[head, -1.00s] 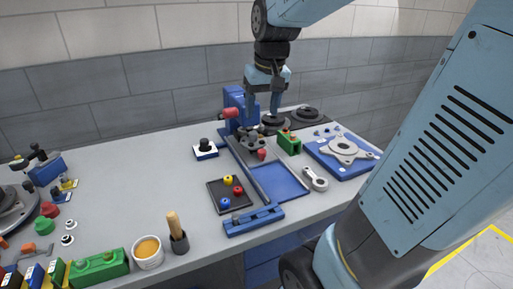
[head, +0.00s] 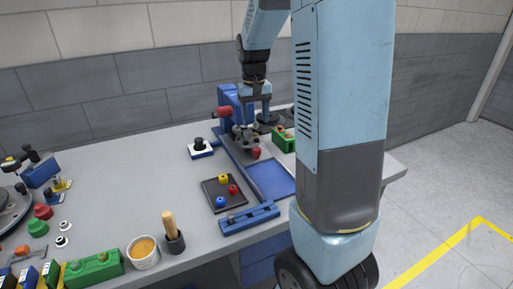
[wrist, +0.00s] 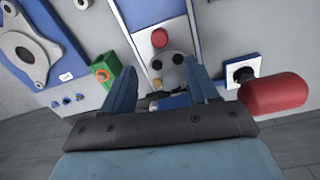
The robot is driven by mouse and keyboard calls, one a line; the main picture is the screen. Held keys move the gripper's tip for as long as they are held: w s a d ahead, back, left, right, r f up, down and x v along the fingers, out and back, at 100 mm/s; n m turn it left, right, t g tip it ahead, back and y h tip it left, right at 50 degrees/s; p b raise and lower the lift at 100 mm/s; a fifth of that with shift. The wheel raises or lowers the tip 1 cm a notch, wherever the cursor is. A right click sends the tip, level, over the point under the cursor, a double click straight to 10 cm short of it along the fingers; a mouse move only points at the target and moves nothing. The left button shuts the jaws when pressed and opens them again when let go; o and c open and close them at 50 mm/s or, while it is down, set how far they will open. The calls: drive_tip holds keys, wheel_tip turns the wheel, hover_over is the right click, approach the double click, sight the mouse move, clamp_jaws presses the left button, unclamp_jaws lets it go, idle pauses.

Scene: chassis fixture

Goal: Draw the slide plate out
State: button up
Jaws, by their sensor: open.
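The slide plate (head: 243,140) is a grey piece with a red knob (head: 256,153) at its near end. It sits toward the back of the blue fixture's channel (head: 270,178), and the channel in front of it is empty. In the wrist view the grey plate (wrist: 172,70) shows between my fingers, with the red knob (wrist: 159,37) beyond them. My gripper (head: 253,120) is open and points down just above the plate. Its fingers also show in the wrist view (wrist: 162,76). I cannot tell whether they touch the plate.
A red handle (head: 222,112) on the fixture's blue upright stands close beside my gripper; it shows large in the wrist view (wrist: 275,95). A green block (head: 285,138) is to the right. A dark tray (head: 222,193) with coloured pieces and a blue bar (head: 249,217) lie in front.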

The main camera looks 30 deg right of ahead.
sight(256, 148)
wheel_tip(256, 148, down, 12)
drive_tip(key=shift+d, duration=0.15)
idle(0.3)
clamp_jaws()
idle(0.5)
